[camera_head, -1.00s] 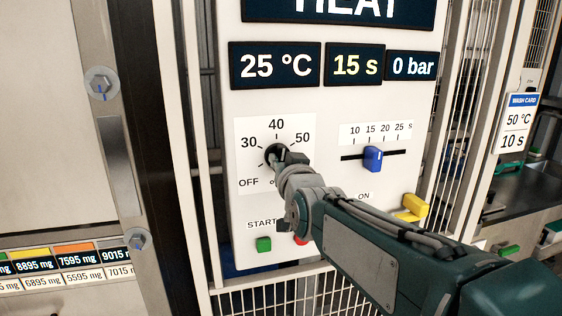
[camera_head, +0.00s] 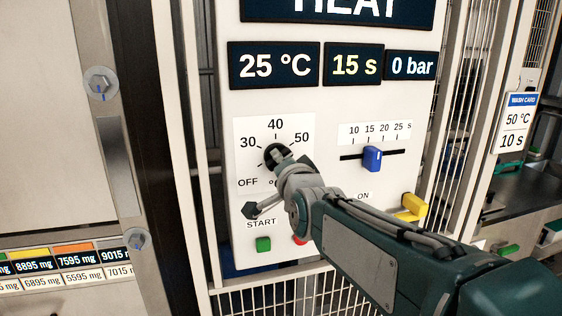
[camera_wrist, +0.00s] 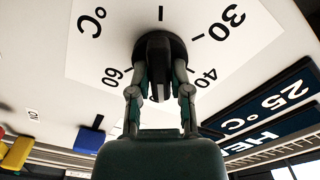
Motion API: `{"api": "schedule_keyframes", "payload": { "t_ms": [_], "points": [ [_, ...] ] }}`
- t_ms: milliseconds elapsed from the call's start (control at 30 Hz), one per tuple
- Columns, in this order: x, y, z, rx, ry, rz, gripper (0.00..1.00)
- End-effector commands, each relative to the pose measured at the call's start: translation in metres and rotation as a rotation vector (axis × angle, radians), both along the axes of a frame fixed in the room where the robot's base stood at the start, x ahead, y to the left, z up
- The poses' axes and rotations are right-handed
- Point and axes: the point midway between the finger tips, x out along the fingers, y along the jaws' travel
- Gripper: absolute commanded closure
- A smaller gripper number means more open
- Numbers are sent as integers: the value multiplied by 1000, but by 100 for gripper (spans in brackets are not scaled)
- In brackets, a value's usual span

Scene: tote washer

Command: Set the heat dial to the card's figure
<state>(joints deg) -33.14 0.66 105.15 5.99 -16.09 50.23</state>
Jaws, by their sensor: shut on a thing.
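The heat dial (camera_head: 274,151) is a round black knob on a white scale plate marked OFF, 30, 40 and 50. In the wrist view the dial (camera_wrist: 160,48) sits between my two fingers, and a 60 mark also shows. My gripper (camera_head: 279,163) is shut on the dial; it also shows in the wrist view (camera_wrist: 160,75). The 50 mark is hidden there, and I cannot tell where the dial's pointer stands. The wash card (camera_head: 518,122) at the right reads 50 °C and 10 s. The temperature display (camera_head: 275,66) reads 25 °C.
A blue slider (camera_head: 373,158) stands near 15 on its scale, right of the dial. The other displays read 15 s and 0 bar. A green START button (camera_head: 264,244), a partly hidden red button (camera_head: 299,240) and a yellow handle (camera_head: 412,208) are near my arm.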

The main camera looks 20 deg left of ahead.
Motion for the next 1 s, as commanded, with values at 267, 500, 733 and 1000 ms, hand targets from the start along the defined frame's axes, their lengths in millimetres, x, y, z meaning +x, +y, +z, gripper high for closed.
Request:
{"api": "schedule_keyframes", "payload": {
  "t_ms": [267,500,733,1000],
  "points": [
    [0,2,-8,43,50,3,100],
    [0,2,-8,50,54,3,100],
    [0,2,-8,49,53,3,57],
    [0,1,-4,54,46,2,40]
  ]
}}
